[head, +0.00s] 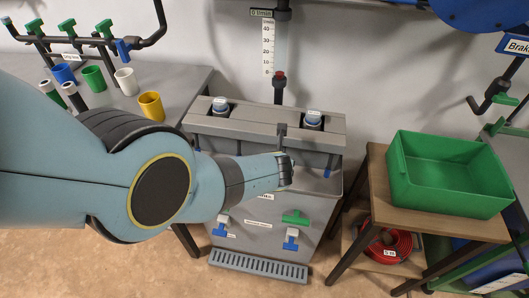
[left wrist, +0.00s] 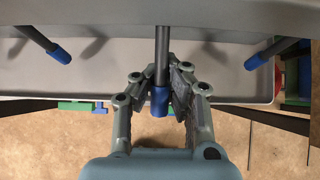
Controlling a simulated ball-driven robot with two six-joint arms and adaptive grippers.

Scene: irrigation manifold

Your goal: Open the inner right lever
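A grey station (head: 250,127) stands in the middle of the head view, with dark levers on its front. In the left wrist view, three levers with blue ends hang from its edge: a left lever (left wrist: 59,54), a middle lever (left wrist: 159,98) and a right lever (left wrist: 257,61). The middle one appears to be the inner right lever. My left gripper (left wrist: 160,82) has one finger on each side of its blue end. The gaps are very narrow, and I cannot tell whether the fingers touch it. My left gripper (head: 286,171) hides that end in the head view. My right gripper is not shown.
A wooden side table (head: 378,190) with a green bin (head: 450,192) stands at the right, a red hose coil (head: 388,247) below it. Cups, including a yellow cup (head: 152,106), stand on the left bench. Green (head: 295,218) and blue taps sit low on the station's front.

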